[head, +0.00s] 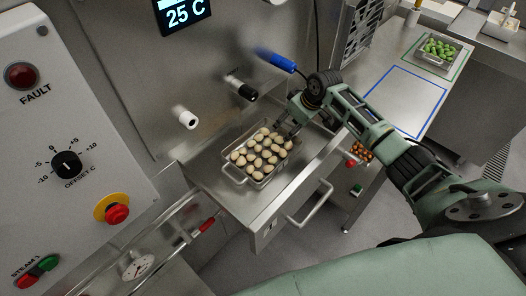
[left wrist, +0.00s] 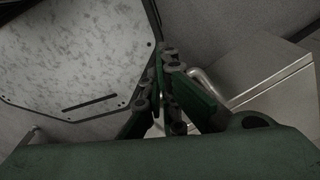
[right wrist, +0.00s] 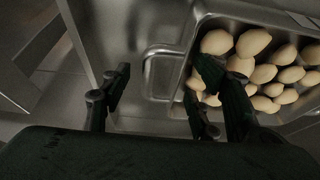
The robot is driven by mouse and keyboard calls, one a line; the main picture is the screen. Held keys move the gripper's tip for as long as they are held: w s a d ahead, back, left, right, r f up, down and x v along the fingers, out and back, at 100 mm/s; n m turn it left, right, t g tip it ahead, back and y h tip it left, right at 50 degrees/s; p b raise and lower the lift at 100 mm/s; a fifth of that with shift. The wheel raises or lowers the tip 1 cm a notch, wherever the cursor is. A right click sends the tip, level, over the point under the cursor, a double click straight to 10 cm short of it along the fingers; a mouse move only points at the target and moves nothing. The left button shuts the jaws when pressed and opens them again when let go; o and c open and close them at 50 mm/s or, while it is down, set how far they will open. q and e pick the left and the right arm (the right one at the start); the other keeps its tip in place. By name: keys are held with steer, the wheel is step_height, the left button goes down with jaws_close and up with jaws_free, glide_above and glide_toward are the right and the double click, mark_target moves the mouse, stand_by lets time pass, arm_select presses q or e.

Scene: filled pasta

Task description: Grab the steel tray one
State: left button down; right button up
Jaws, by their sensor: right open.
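A steel tray (head: 231,177) filled with pale, egg-shaped pieces sits on a steel shelf below the wall panel in the head view. A loop handle shows at its near left end. My right gripper (head: 287,133) is at the tray's far right end, open. In the right wrist view its fingers (right wrist: 155,100) are apart, with the tray's end handle (right wrist: 160,72) between them; one finger overlaps the tray's rim and pieces. Contact cannot be told. My left gripper (left wrist: 166,85) shows only in the left wrist view, fingers together, nothing visible held.
A second tray (head: 438,62) with green pieces stands on the right counter inside a green outline. A blue outlined area (head: 403,98) beside it is empty. Black and white knobs, a blue handle (head: 276,60) and a drawer handle (head: 310,206) stick out around the shelf.

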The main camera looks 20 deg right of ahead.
steer(key=shift+c, duration=0.3)
jaws_close()
steer(key=shift+r, duration=0.1)
